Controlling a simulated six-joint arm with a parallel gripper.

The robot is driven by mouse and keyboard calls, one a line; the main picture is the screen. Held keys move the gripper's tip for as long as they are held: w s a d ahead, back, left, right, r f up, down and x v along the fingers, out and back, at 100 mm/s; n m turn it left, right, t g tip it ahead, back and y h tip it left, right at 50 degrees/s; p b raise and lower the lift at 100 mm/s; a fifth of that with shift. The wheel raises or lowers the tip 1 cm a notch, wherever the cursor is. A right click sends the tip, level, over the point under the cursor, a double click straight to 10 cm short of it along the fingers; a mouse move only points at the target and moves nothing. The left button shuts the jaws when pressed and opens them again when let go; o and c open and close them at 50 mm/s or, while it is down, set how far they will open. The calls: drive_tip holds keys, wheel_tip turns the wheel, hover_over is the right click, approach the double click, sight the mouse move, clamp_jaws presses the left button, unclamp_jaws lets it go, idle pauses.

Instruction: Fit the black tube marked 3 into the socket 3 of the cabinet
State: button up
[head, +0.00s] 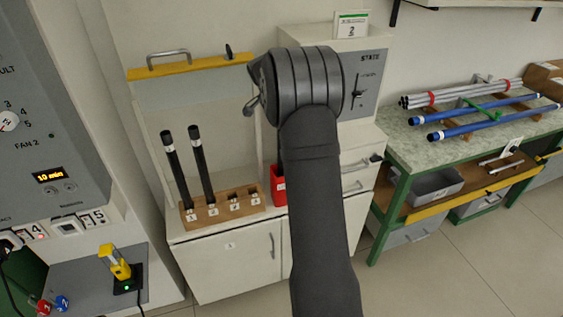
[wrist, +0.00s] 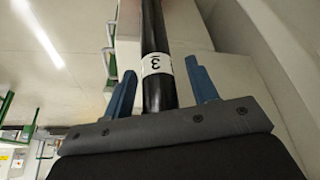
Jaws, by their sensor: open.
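In the wrist view, a black tube (wrist: 160,98) with a white band marked 3 (wrist: 156,64) stands between the two blue fingers of my gripper (wrist: 163,86). The fingers are apart, with a gap on each side of the tube. In the head view my arm hides the gripper and most of this tube; a dark strip beside the arm, above a red holder (head: 279,186), may be part of it. The cabinet (head: 219,262) carries a wooden socket block (head: 223,208). Two black tubes (head: 176,170) stand in its left sockets; the right sockets look empty. Their labels are too small to read surely.
A yellow bar with a handle (head: 170,67) runs above the socket block. A grey control panel (head: 50,130) stands at the left. A green-framed bench (head: 385,145) at the right bears blue tubes (head: 470,122) and grey rods. A grey-fronted box (head: 359,85) stands behind my arm.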

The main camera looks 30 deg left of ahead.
clamp_jaws()
drive_tip(key=shift+r, duration=0.1)
drive_tip(key=shift+r, duration=0.1)
